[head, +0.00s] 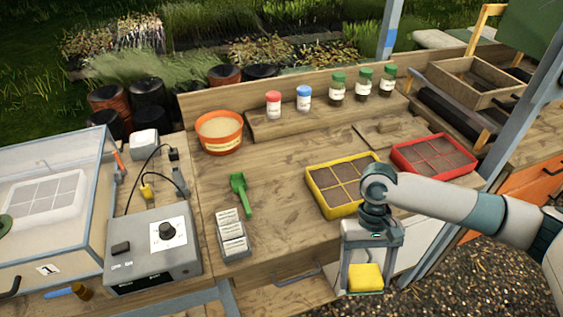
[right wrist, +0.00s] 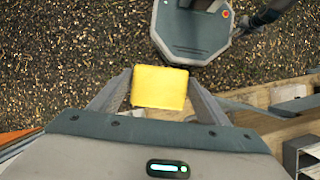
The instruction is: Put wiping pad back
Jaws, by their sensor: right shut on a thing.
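The wiping pad (head: 366,278) is a yellow block. My right gripper (head: 366,284) is shut on it, with a finger on each side, and holds it in front of the bench's front edge at the right. In the right wrist view the yellow pad (right wrist: 160,87) sits between the two fingers (right wrist: 160,98), with gravel ground below it. My left gripper is not in view. The place where the pad belongs cannot be made out in these frames.
The wooden bench (head: 285,200) carries a yellow tray (head: 310,180), a red tray (head: 397,160), a green scoop (head: 239,190), an orange pot (head: 219,145), a grey control box (head: 150,262) and several jars on a back shelf. The bench's middle has clear room.

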